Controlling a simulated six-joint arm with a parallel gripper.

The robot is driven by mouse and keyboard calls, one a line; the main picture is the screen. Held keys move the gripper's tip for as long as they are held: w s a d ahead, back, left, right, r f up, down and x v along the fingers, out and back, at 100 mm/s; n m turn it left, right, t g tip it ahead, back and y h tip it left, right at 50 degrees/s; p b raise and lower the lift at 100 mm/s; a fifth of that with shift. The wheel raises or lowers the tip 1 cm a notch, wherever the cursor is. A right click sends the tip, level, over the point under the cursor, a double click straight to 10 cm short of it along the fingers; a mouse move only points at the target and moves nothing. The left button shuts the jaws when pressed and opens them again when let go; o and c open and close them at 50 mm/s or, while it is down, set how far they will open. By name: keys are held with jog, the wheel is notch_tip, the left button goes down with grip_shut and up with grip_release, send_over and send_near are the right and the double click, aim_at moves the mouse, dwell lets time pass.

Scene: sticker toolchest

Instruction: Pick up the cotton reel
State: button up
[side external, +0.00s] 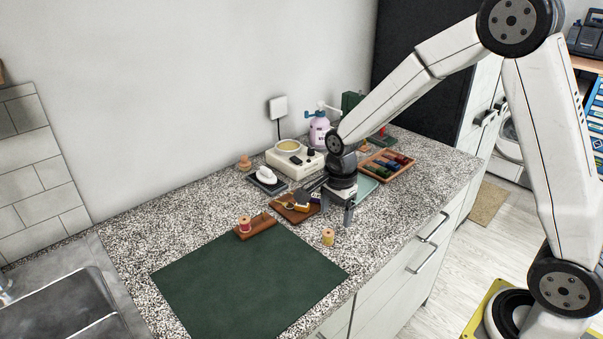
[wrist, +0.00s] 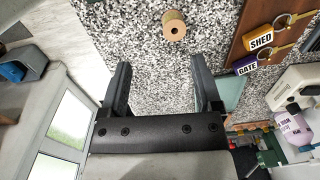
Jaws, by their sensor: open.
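A cotton reel with pale yellow thread (side external: 328,237) stands upright on the speckled counter, near the mat's right corner. In the wrist view a tan reel (wrist: 173,25) shows its end and centre hole at the top of the picture, beyond the fingertips. A second reel, with red thread (side external: 244,225), stands on a brown wooden block (side external: 256,228). My gripper (side external: 338,206) points down above the counter, just behind the yellow reel and apart from it. Its two fingers are spread, with only bare counter between them in the wrist view (wrist: 161,76).
A green mat (side external: 240,284) lies clear in front. Close to my gripper is a brown board (side external: 290,214) with key tags marked SHED (wrist: 261,41) and GATE (wrist: 246,67). A cream pot unit (side external: 288,161), a lilac bottle (side external: 318,132) and a wooden tray (side external: 405,171) stand behind.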

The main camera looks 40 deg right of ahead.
aim_at(328, 234)
jog(key=w+m, duration=0.1)
jog(key=w+f+m, duration=0.1)
jog(key=m, duration=0.1)
jog(key=shift+d+m, duration=0.15)
jog(key=shift+m, duration=0.15)
jog(key=shift+f, duration=1.25)
jog(key=shift+f, duration=0.1)
jog(key=shift+w+f, duration=0.1)
jog(key=shift+f, duration=2.4)
grip_shut()
